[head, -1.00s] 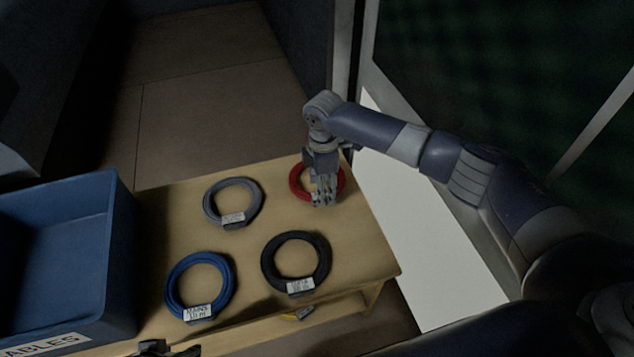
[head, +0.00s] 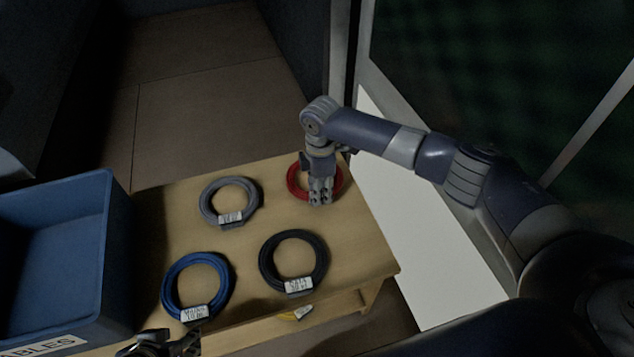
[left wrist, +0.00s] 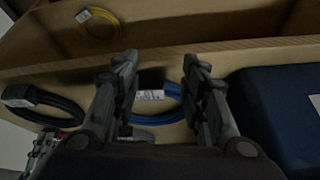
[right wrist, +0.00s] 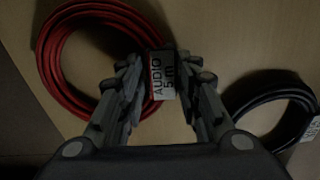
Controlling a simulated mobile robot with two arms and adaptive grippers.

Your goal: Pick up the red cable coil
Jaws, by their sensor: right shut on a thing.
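The red cable coil (head: 293,180) lies at the far right corner of the wooden table. My right gripper (head: 320,198) points down at the coil's near side. In the right wrist view the red coil (right wrist: 62,58) shows large, and the right gripper (right wrist: 166,78) is shut on its near edge, at the white tag (right wrist: 162,75) reading AUDIO 5 m. I cannot see any gap between coil and table. My left gripper (left wrist: 157,68) is open and empty, above the table's near edge by the blue cable coil (left wrist: 155,118); it shows only partly in the head view (head: 165,345).
The wooden table (head: 245,250) also bears a grey coil (head: 205,200), a black coil (head: 264,262) and the blue coil (head: 168,290). A blue crate (head: 118,255) stands at the left. A yellow cable (head: 297,313) lies below the tabletop. The table's middle is clear.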

